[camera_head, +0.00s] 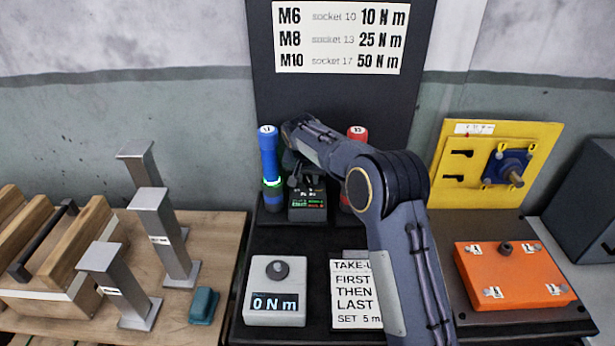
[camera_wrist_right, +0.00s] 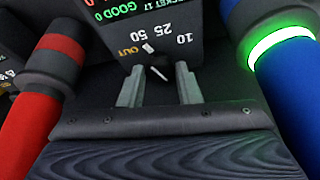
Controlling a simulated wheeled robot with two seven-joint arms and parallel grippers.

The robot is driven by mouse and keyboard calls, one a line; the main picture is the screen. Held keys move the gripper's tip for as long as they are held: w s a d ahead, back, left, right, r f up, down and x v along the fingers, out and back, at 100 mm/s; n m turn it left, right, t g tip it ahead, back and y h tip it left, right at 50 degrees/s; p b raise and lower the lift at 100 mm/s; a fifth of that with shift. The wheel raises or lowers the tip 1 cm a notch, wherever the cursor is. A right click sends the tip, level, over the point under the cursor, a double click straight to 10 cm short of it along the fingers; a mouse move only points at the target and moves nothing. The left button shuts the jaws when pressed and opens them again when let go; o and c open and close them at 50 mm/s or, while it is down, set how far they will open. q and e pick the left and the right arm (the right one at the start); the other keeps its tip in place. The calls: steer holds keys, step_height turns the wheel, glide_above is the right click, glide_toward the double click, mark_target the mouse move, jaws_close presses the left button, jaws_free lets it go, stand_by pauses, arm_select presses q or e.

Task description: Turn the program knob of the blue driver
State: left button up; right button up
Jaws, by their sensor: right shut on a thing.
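The blue driver (camera_head: 269,160) stands upright in its holder, marked 17 on top, with a lit green ring. It also shows at the right of the wrist view (camera_wrist_right: 290,75). Beside it is a dark program box (camera_head: 308,203) with red and green text. In the wrist view, the box face (camera_wrist_right: 120,35) carries the labels 10, 25, 50 and OUT. A small dark knob (camera_wrist_right: 159,71) with a white line sits below them. My right gripper (camera_wrist_right: 159,83) is shut on the knob, one finger on each side. In the head view my right arm partly hides it. My left gripper is not in view.
A red driver (camera_head: 357,140) stands close on the box's other side, partly behind my arm. In front are a grey torque display (camera_head: 275,305) reading 0 N m and a white instruction card (camera_head: 350,305). An orange box (camera_head: 515,275) is at right, metal posts (camera_head: 160,235) at left.

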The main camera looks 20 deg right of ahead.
steer(key=o, duration=1)
steer(key=shift+c, duration=0.2)
steer(key=v, duration=0.7)
steer(key=shift+s+r+b, duration=0.15)
steer(key=shift+r+b, duration=0.25)
steer(key=shift+b, duration=0.05)
